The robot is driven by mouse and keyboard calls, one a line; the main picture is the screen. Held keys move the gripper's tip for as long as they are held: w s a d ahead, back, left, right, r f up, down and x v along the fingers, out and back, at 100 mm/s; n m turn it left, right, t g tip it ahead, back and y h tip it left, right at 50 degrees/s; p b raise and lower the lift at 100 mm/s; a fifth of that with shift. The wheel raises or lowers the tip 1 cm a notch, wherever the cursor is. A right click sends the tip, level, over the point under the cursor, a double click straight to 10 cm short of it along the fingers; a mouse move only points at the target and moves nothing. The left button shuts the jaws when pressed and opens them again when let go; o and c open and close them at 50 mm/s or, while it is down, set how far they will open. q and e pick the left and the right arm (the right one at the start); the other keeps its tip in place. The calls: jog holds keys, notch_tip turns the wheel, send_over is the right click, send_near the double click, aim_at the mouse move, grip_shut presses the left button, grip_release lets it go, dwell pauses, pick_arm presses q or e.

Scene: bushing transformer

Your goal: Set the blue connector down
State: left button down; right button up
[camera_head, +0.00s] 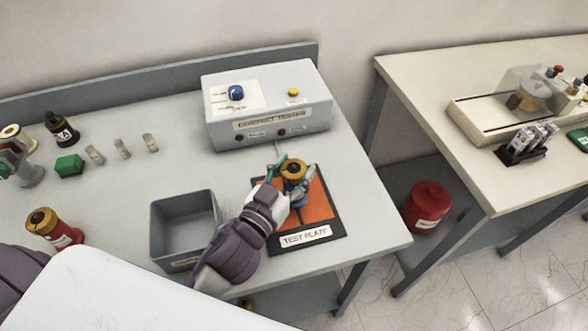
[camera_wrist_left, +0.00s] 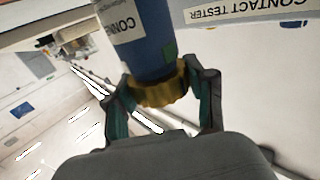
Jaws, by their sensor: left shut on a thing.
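The blue connector (camera_wrist_left: 145,45) has a white label and a yellow ring (camera_wrist_left: 160,92) at one end. My left gripper (camera_wrist_left: 165,95) is shut on it around the yellow ring. In the head view my left gripper (camera_head: 289,182) holds the connector (camera_head: 294,171) at the orange test plate (camera_head: 318,204), with the yellow top up and a little blue below. Whether its base touches the plate cannot be told. My right gripper is not in view.
The contact tester (camera_head: 268,108) stands just behind the plate. An empty grey bin (camera_head: 184,199) is left of it. A red connector (camera_head: 66,236), a green block (camera_head: 69,166) and several small cylinders stand further left. A second table (camera_head: 450,75) is at right.

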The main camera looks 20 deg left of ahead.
pick_arm(q)
jog(key=shift+s+r, duration=0.1)
jog(key=shift+s, duration=0.05)
jog(key=shift+s+d, duration=0.1)
jog(key=c, duration=0.7)
grip_release()
jog(key=shift+o, duration=1.2)
jog(key=shift+f, duration=0.2)
jog(key=shift+o, duration=0.4)
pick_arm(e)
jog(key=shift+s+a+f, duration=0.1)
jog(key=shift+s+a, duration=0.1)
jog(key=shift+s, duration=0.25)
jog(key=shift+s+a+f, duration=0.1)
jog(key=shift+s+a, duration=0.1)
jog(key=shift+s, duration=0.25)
pick_arm(q)
jog(key=shift+r, duration=0.1)
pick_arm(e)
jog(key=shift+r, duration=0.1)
